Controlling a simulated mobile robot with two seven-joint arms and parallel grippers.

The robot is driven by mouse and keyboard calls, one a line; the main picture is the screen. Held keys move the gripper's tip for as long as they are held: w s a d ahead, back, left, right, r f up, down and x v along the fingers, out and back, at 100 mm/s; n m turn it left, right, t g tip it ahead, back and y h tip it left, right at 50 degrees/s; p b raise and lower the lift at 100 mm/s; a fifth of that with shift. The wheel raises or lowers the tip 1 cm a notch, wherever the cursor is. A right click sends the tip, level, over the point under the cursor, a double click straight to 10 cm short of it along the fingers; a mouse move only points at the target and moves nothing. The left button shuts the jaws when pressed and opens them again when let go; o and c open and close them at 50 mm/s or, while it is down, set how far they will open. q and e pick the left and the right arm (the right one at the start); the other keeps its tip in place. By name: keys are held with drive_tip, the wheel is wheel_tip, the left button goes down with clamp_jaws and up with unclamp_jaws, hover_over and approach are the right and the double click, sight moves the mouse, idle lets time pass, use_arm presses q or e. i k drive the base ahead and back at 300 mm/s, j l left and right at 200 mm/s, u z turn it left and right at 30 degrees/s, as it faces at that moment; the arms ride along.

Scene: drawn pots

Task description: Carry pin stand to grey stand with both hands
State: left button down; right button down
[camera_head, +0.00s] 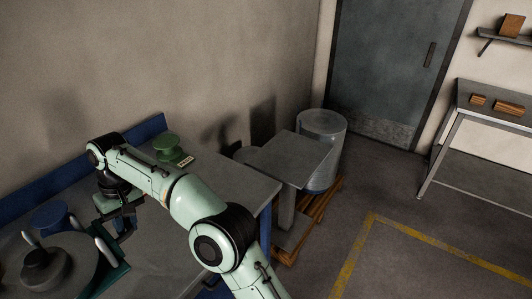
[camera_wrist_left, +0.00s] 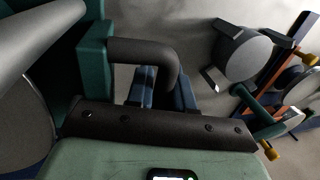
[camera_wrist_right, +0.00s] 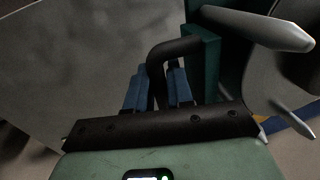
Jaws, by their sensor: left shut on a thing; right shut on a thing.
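The pin stand (camera_head: 116,272) is a teal base with pale upright pins and a grey round piece topped by a dark knob, at the lower left of the head view. My right gripper (camera_head: 123,222) is at its far right edge. In the right wrist view, my right gripper's blue fingers (camera_wrist_right: 158,92) are shut on a black handle on the teal side. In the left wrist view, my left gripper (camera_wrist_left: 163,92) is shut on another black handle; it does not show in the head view. The grey stand (camera_head: 290,158) has a flat square top on a column, right of the workbench.
The workbench (camera_head: 235,182) has a blue back edge. A green spool-like object (camera_head: 167,146) and a small label are on it, and a blue pot (camera_head: 50,216) is behind the pin stand. A grey drum (camera_head: 321,150) is behind the grey stand.

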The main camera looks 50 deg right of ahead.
sight(296, 156)
drive_tip(key=l, duration=0.6)
drive_tip(key=k+l, duration=0.15)
drive_tip(key=l, duration=1.05)
drive_tip(key=k+l, duration=0.15)
drive_tip(key=l, duration=1.05)
drive_tip(key=k+l, duration=0.15)
drive_tip(key=l, duration=0.45)
drive_tip(key=u, duration=0.05)
